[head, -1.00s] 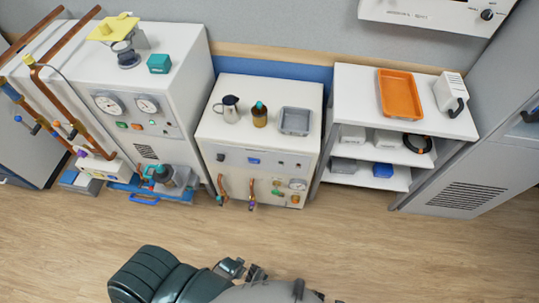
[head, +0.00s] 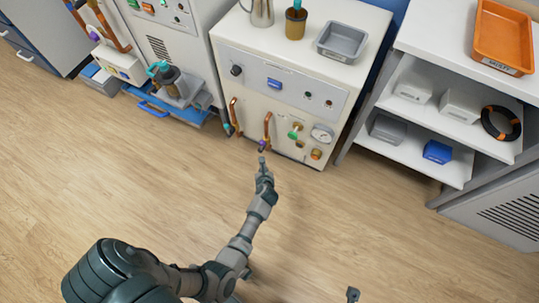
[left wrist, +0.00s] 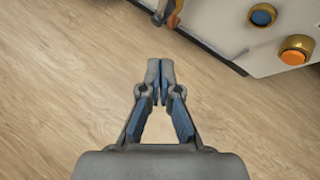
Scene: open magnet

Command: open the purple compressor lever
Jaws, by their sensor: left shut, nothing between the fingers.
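The purple lever (head: 262,146) is a small piece at the lower end of a copper pipe on the white cabinet's front, low near its bottom edge. My left gripper (head: 262,165) is just below and in front of it in the head view, and looks apart from it. In the left wrist view the left gripper (left wrist: 160,72) is shut and empty, with floor behind its fingertips. The copper pipe end (left wrist: 175,16) shows above it at the top edge; the lever's purple is hard to make out there. A small grey tip, probably my right gripper (head: 352,295), shows at the bottom edge.
The white cabinet (head: 250,100) also carries a second copper pipe (head: 234,115), a green-handled valve (head: 295,132), a gauge (head: 322,134) and an orange knob (head: 316,154). A shelf unit (head: 400,160) stands to the right. The wooden floor in front is clear.

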